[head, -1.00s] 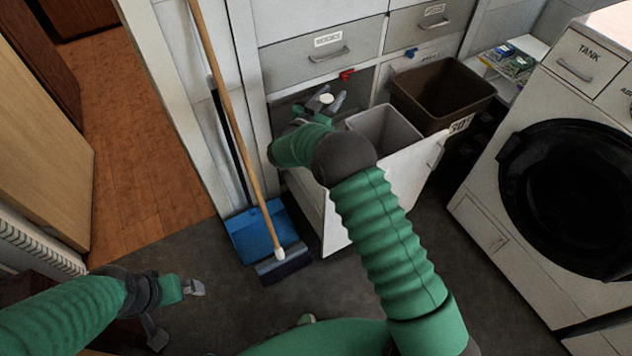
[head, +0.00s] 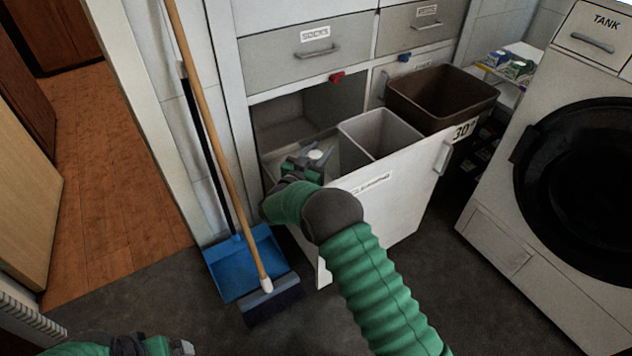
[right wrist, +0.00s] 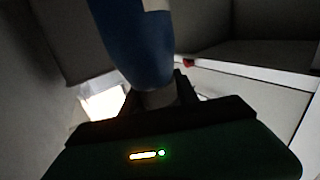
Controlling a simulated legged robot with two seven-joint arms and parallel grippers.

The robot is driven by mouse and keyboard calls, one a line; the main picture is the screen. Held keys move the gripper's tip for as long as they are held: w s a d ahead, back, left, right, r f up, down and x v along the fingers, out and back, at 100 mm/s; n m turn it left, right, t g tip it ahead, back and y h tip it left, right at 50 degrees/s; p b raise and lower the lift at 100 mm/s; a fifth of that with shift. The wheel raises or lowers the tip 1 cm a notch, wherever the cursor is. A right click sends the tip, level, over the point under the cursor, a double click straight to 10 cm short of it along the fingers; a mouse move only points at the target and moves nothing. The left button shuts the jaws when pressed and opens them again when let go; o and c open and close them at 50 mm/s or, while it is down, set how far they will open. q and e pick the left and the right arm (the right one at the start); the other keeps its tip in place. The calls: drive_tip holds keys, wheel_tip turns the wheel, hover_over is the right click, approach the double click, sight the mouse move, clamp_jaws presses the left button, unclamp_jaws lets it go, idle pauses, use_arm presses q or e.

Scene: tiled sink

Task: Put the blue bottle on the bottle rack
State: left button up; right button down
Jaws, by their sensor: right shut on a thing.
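The blue bottle (right wrist: 138,45) fills the upper middle of the right wrist view, held between the fingers. In the head view only its white round cap (head: 317,154) shows between the fingertips. My right gripper (head: 308,161) is shut on the bottle, over the left part of the pulled-out cleaning drawer (head: 385,210). I cannot make out a separate bottle rack; the drawer's inside is partly hidden by my arm. My left gripper (head: 184,348) is at the bottom edge of the head view, too cut off to tell its jaws.
A grey bin (head: 375,125) stands in the drawer right of my gripper. A brown basket (head: 440,90) is farther right. A broom (head: 225,150) and blue dustpan (head: 245,262) stand left of the drawer. A washing machine (head: 560,190) is at the right.

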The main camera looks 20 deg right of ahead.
use_arm(q)
drive_tip(key=b+x, duration=0.1)
drive_tip(key=x, duration=0.1)
drive_tip(key=s+b+x, duration=0.1)
drive_tip(key=x, duration=0.1)
drive_tip(key=shift+b, duration=0.4)
use_arm(e)
wheel_tip(320, 180, down, 6)
drive_tip(key=shift+r, duration=0.1)
drive_tip(key=c, duration=0.9)
unclamp_jaws()
